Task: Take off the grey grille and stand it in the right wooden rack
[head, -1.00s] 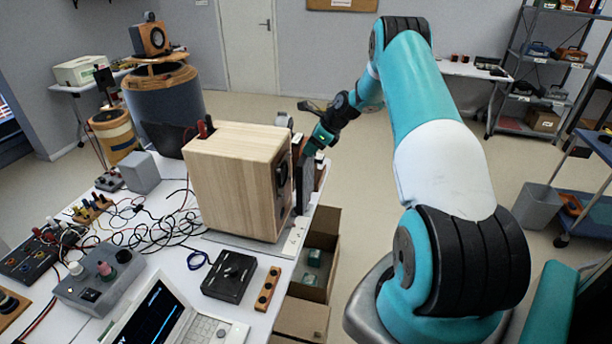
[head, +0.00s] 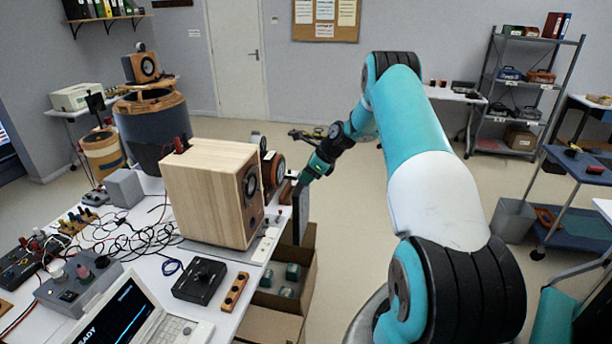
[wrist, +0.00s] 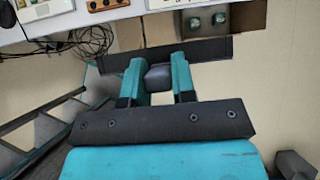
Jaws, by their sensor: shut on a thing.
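The grey grille (head: 300,215) is a thin dark panel. It hangs upright, almost edge-on to the head view, off the right edge of the bench. My gripper (head: 306,180) is shut on it; in the wrist view my two teal fingers (wrist: 158,79) close on a small grey block on the back of the grille (wrist: 212,50). The pale wooden speaker (head: 205,195) stands on the bench, its round driver uncovered, with a clear gap to the grille. I cannot make out the right wooden rack for certain; brown wooden parts show behind the grille.
Open cardboard boxes (head: 308,262) stand on the floor below the grille. Cables, a laptop (head: 140,318) and a black box (head: 207,281) crowd the bench (head: 215,322). A blue trolley (head: 575,220) stands far right. The floor right of the bench is mostly open.

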